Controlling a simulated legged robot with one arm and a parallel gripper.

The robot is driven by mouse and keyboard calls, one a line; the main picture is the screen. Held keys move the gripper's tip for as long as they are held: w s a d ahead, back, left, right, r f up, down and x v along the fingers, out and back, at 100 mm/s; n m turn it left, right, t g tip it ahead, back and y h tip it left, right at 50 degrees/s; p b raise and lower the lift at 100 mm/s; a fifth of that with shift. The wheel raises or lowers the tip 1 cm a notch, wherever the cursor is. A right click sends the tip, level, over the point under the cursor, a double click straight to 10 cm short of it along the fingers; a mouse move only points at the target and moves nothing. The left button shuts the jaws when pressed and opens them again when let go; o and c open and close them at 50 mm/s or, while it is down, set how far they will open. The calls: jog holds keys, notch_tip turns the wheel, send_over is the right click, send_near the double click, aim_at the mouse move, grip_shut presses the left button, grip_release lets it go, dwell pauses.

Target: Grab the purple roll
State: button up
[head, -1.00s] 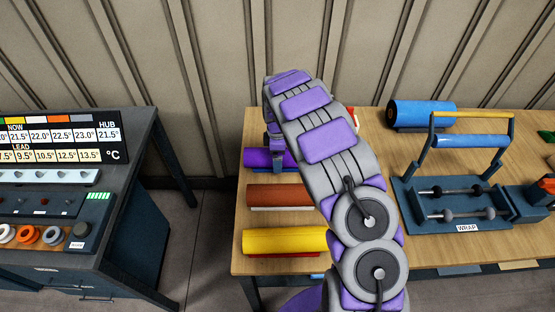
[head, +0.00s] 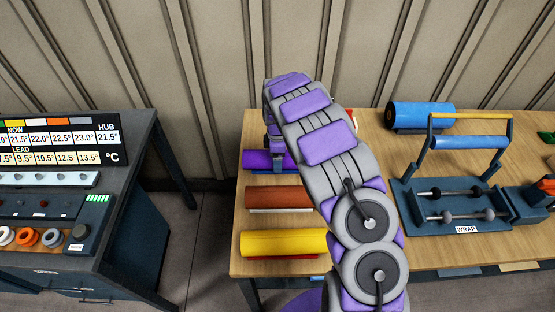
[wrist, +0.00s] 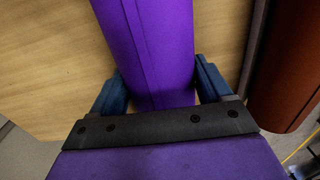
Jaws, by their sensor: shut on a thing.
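The purple roll (head: 262,159) lies at the back left of the wooden table, partly hidden behind my arm. In the wrist view the purple roll (wrist: 150,45) runs up from between the two dark blue fingers of my gripper (wrist: 160,92). A finger stands on each side of it, and the gripper is shut on the roll. In the head view my gripper (head: 275,158) reaches down at the roll and is mostly covered by my arm. The roll appears still at table level.
A brown roll (head: 279,197) and a yellow roll (head: 284,242) lie in front of the purple one. A blue roll (head: 421,115) lies at the back. A wrap device (head: 463,229) stands at the right. A control console (head: 125,225) stands left, across a floor gap.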

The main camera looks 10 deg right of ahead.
jog(key=shift+w, duration=0.1)
grip_shut()
jog(key=shift+r, duration=0.1)
notch_tip(320, 180, up, 10)
jog(key=shift+f+p, duration=0.1)
jog(key=shift+p, duration=0.95)
